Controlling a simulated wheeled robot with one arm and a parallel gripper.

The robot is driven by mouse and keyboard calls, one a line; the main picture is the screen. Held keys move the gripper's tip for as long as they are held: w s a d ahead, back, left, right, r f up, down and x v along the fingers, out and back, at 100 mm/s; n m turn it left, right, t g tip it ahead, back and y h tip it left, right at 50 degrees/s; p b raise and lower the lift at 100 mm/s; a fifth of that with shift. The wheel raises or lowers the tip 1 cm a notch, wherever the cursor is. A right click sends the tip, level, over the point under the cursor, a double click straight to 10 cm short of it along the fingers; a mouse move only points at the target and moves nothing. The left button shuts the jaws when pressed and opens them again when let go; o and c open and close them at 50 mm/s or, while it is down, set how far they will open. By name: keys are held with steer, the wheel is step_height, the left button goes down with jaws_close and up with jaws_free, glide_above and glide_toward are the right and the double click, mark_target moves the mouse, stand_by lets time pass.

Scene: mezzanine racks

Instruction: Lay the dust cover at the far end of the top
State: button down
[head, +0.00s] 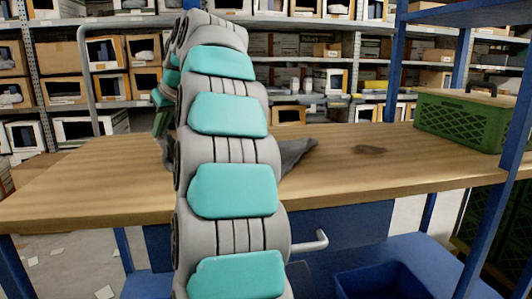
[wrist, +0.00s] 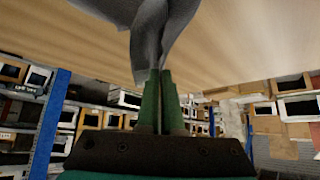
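The dust cover is a dark grey cloth (head: 297,154) on the wooden bench top (head: 80,185). In the head view my arm hides most of it, and a corner shows to the right of the arm. In the wrist view the grey cloth (wrist: 152,30) runs up in a bunched, twisted fold between my gripper's green fingers (wrist: 160,88). The fingers are close together and shut on this fold. In the head view only part of my gripper (head: 162,112) shows, to the left of the arm above the bench top.
A green crate (head: 462,118) stands at the right back of the bench, beside a blue rack post (head: 487,200). A dark stain (head: 370,150) marks the wood. Racks with boxes (head: 120,50) fill the background. Bare wood lies on both sides of the arm.

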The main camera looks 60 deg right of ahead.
steer(key=shift+c, duration=1.8)
jaws_free()
steer(key=shift+r, duration=0.1)
steer(key=v, duration=0.7)
steer(key=shift+s+r, duration=0.2)
steer(key=shift+r, duration=0.05)
